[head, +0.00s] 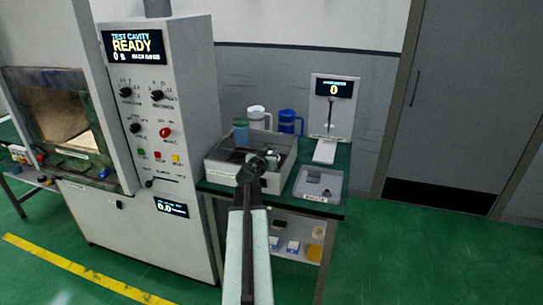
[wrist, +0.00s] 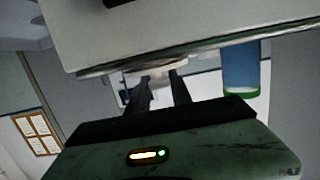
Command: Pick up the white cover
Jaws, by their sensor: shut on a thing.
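My gripper (wrist: 160,84) reaches over the grey bin (head: 226,175) on the green-topped bench in the head view. In the wrist view its two dark fingers are closed on a pale, whitish piece (wrist: 154,67), which looks like the white cover. Only a thin part of the cover shows, partly hidden behind a pale edge across the top of the view. In the head view my arm and wrist hide the fingertips, and the cover cannot be made out there.
A blue-green cup (head: 241,134) stands at the bin's left; it also shows in the wrist view (wrist: 241,68). A white jug (head: 257,116) and blue jug (head: 291,122) stand behind. A display stand (head: 345,105) and grey tray (head: 312,184) are right. The test cabinet (head: 180,110) is left.

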